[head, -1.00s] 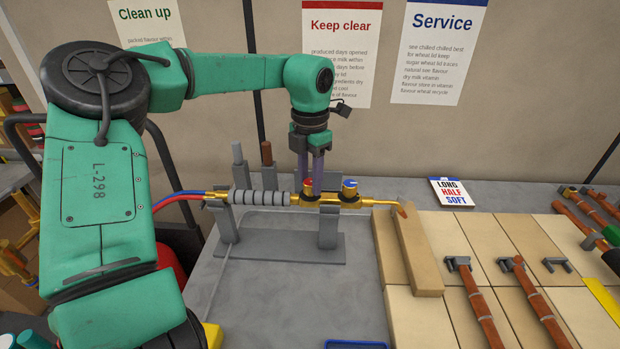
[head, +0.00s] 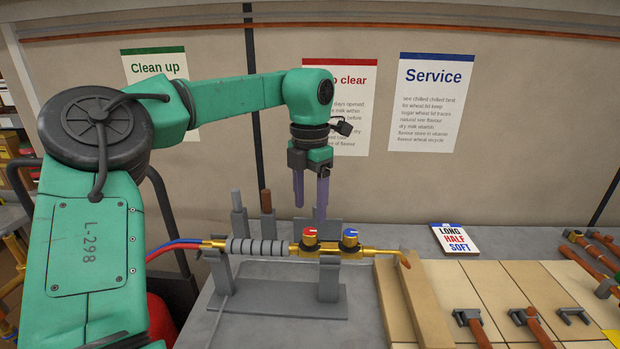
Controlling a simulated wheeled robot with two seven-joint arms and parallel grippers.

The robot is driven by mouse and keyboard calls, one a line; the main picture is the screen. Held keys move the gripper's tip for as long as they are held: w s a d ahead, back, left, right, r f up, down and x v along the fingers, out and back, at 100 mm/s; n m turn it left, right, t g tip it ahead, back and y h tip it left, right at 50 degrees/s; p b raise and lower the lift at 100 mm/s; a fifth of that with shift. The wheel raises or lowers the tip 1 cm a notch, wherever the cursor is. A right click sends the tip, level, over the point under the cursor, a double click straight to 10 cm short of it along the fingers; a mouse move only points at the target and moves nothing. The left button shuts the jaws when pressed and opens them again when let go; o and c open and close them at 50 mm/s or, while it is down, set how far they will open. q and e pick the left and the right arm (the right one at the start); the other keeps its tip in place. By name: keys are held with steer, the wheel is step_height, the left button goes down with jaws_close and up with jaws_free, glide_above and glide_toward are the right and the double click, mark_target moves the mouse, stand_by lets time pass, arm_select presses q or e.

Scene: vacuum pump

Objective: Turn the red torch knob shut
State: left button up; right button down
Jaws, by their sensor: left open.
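The red knob (head: 309,236) sits on top of the brass torch (head: 330,248), with a white mark on its upper face. The blue knob (head: 350,238) stands to its right on the same torch. The torch lies level on a grey stand (head: 290,300), its nozzle pointing right. My left gripper (head: 309,212) points down with its purple fingers apart and empty. Its fingertips are above and around the level of the red knob's top, clear of the knob. My right gripper is not in view.
A wooden bar (head: 425,308) lies near the nozzle tip. Red and blue hoses (head: 175,246) run in from the left. Upright rods (head: 267,203) stand behind the torch handle.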

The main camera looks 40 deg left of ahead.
mark_target(310, 231)
arm_select(q)
step_height(310, 231, up, 8)
